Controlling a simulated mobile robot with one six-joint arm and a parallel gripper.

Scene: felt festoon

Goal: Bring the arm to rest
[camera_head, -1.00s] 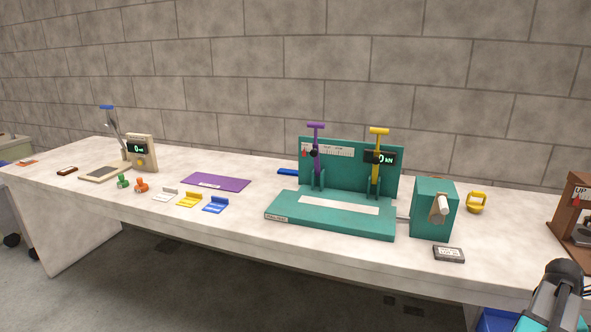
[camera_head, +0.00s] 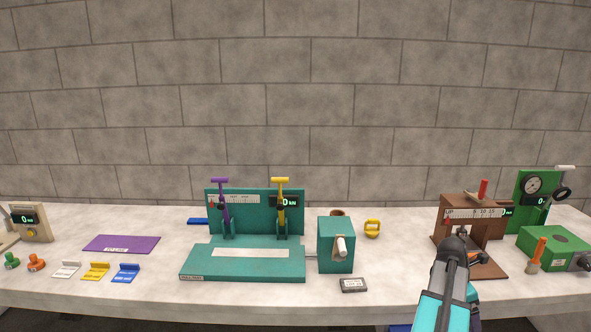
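My arm (camera_head: 446,295) shows at the lower right, reaching up from the bottom edge. Its dark end is in front of the brown press (camera_head: 473,211) on the table. My gripper (camera_head: 470,251) is small and partly hidden by the arm; I cannot see its fingers clearly or whether anything is between them. The white table (camera_head: 300,300) runs across the whole view.
A teal fixture (camera_head: 245,262) with a purple and a yellow lever stands left of centre. Beside it are a teal box (camera_head: 336,243), a grey display block (camera_head: 353,285) and a yellow weight (camera_head: 372,228). A green machine (camera_head: 555,250) stands at the far right.

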